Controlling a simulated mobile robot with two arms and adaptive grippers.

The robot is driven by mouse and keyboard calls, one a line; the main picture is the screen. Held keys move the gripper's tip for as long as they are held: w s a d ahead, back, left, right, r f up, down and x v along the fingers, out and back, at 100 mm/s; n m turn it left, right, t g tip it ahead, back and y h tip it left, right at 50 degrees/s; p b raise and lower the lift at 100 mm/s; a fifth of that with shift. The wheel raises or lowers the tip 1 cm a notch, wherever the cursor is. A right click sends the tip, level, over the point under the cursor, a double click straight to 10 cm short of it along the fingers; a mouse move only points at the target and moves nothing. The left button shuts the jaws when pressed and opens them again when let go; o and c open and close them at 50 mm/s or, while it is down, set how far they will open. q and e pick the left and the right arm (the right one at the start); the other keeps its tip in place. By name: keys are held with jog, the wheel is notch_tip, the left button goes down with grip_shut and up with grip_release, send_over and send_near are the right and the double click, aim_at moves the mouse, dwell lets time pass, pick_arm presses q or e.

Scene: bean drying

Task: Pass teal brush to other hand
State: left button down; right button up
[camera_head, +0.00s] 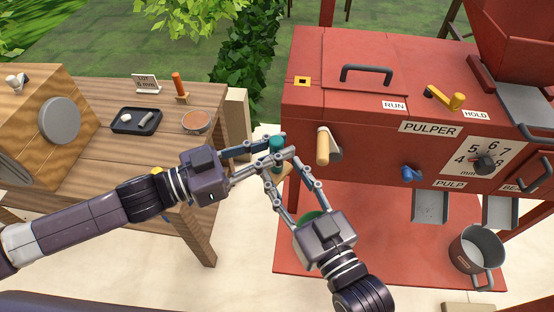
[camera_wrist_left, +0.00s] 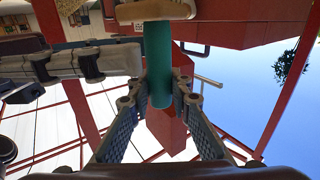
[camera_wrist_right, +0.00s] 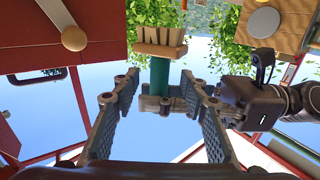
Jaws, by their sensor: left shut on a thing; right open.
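The teal brush has a teal handle (camera_head: 277,146) and a light wooden head. My left gripper (camera_head: 281,150) is shut on the handle; in the left wrist view the teal handle (camera_wrist_left: 158,60) stands between its fingers, with the wooden head (camera_wrist_left: 155,11) at the top edge. My right gripper (camera_head: 280,172) is open, with its fingers close to the brush from below. In the right wrist view the teal handle (camera_wrist_right: 159,76) and bristled head (camera_wrist_right: 160,42) show beyond and between the open right fingers (camera_wrist_right: 152,97). Whether the right fingers touch the handle cannot be told.
The red pulper (camera_head: 360,110) stands behind and right, with a wooden-handled lever (camera_head: 323,147) close by. A wooden table (camera_head: 90,160) at left holds a black tray (camera_head: 137,121) and a bowl (camera_head: 195,121). A metal pot (camera_head: 478,252) stands at lower right.

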aim_at(279, 166)
jog(key=shift+x, duration=2.15)
grip_shut()
pick_arm(q)
jog(key=c, duration=1.7)
grip_release()
